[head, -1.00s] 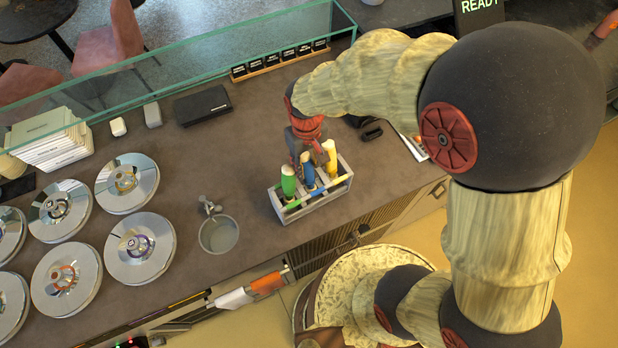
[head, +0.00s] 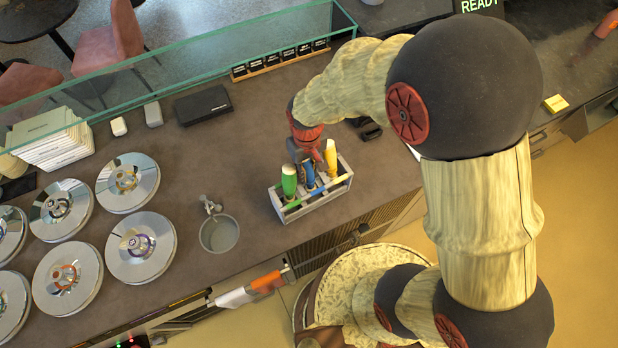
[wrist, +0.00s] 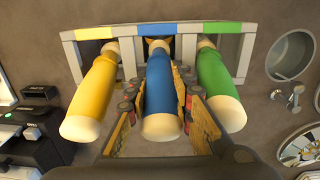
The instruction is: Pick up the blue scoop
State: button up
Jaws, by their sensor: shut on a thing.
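The blue scoop (wrist: 163,95) stands handle-up in the middle slot of a grey rack, under the blue label. In the head view the blue scoop (head: 309,175) is partly hidden by my gripper. My gripper (wrist: 162,108) has its fingers on both sides of the blue handle and is shut on it. In the head view my gripper (head: 307,160) is above the rack (head: 320,204). The scoop's lower end is hidden in the rack.
The yellow scoop (wrist: 90,97) and green scoop (wrist: 218,90) stand close on either side. A round sink (head: 219,234) with a tap is left of the rack. Several lidded wells (head: 140,247) lie further left. A glass screen (head: 200,75) runs behind.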

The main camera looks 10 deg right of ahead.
jog(key=shift+s+d+f, duration=0.1)
jog(key=shift+s+f, duration=0.1)
jog(key=shift+s, duration=0.05)
grip_shut()
jog(key=shift+r, duration=0.1)
notch_tip(320, 180, up, 16)
jog(key=p, duration=0.3)
jog(key=shift+w+p, duration=0.25)
jog(key=shift+p, duration=0.05)
dwell(0.5)
